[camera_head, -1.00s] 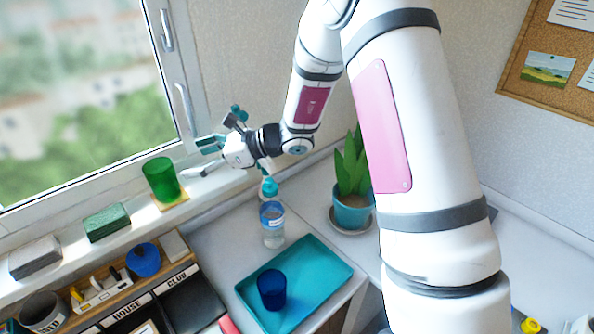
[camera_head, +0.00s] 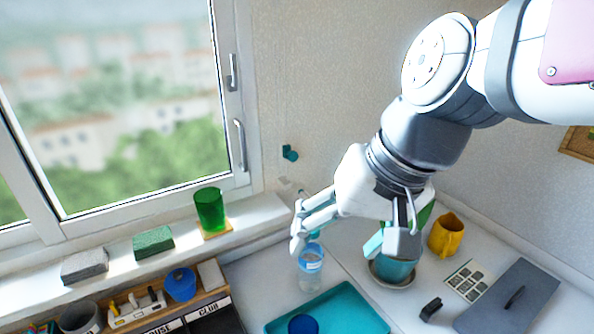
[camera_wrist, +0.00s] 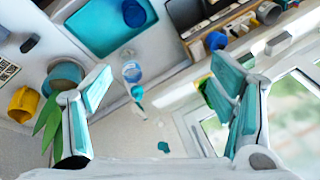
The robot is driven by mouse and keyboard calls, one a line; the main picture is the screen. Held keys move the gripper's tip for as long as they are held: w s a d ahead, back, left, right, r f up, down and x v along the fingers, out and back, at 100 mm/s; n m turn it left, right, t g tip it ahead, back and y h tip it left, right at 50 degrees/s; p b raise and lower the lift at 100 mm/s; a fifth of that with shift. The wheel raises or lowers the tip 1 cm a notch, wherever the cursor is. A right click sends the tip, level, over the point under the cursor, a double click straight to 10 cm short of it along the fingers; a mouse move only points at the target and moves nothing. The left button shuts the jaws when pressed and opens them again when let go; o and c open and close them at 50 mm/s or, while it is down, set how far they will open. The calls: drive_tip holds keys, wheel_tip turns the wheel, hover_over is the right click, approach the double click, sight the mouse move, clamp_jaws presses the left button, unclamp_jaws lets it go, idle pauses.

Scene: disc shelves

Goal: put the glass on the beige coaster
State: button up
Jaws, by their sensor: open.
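A green glass (camera_head: 209,210) stands upright on the beige coaster (camera_head: 228,229) on the windowsill. In the wrist view a bit of green glass (camera_wrist: 204,91) shows beside a finger, mostly hidden. My gripper (camera_head: 343,245) is open and empty, to the right of the glass and well apart from it, above the counter near the bottle. In the wrist view its two fingers (camera_wrist: 165,80) are spread wide with nothing between them but the distant bottle and counter.
A clear bottle (camera_head: 311,268) stands below my gripper. A teal tray (camera_head: 350,308) holds a blue cup (camera_head: 303,325). A plant pot (camera_head: 392,270) and yellow mug (camera_head: 447,236) are at the right. A green block (camera_head: 153,242) and grey block (camera_head: 85,265) lie on the sill.

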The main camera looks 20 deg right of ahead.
drive_tip(key=s+d+r+n+t+h, duration=0.1)
drive_tip(key=s+d+n+h, duration=0.1)
drive_tip(key=d, duration=0.3)
drive_tip(key=shift+s+r+n+t+h, duration=0.2)
drive_tip(key=shift+s+n+t+h, duration=0.15)
drive_tip(key=shift+s, duration=0.25)
drive_tip(key=shift+d, duration=0.1)
idle(0.6)
